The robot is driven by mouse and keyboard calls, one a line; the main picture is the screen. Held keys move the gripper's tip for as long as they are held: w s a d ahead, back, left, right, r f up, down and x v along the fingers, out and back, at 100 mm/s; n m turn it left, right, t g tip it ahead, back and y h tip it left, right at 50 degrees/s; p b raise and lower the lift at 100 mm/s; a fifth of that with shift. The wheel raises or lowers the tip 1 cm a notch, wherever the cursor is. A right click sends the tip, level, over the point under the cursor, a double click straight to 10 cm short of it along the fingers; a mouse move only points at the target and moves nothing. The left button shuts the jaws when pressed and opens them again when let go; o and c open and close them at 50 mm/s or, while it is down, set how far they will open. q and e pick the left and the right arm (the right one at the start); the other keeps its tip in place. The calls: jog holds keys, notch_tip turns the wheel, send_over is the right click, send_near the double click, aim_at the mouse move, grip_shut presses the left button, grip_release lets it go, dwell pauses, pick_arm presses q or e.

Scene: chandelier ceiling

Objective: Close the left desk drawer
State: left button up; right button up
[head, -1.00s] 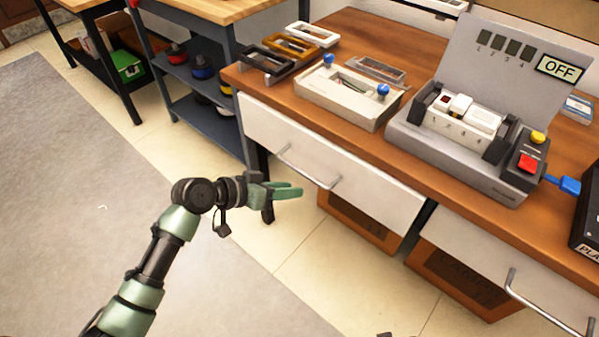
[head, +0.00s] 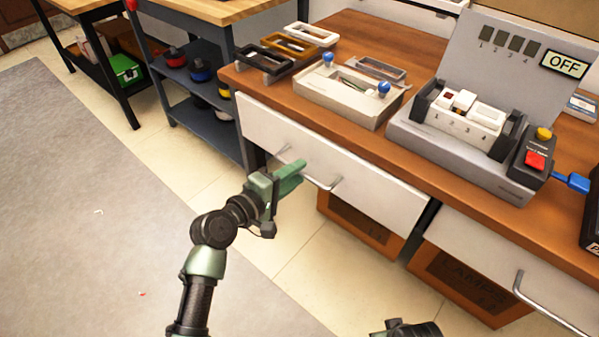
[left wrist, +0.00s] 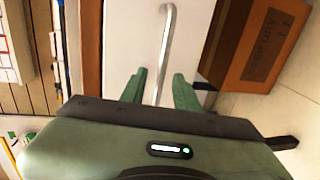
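The left desk drawer (head: 372,188) has a white front just under the wooden desktop. I cannot tell whether a gap stands behind that front. Its silver bar handle (head: 325,185) is partly hidden by my left gripper (head: 289,178), which is at the handle's left part. In the left wrist view, the handle (left wrist: 165,40) runs between the two green fingers of my left gripper (left wrist: 160,88). The fingers are apart, with space on both sides of the bar. Only a dark part of my right arm shows at the bottom edge of the head view; its fingers are not visible.
A right drawer (head: 480,255) with its own handle is beside the left one. Brown boxes (head: 360,222) stand below the desk. A grey device (head: 460,150) and a beige tray (head: 345,100) sit on the desktop.

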pick_arm(q)
jog(key=shift+x, duration=0.85)
grip_shut()
dwell(0.8)
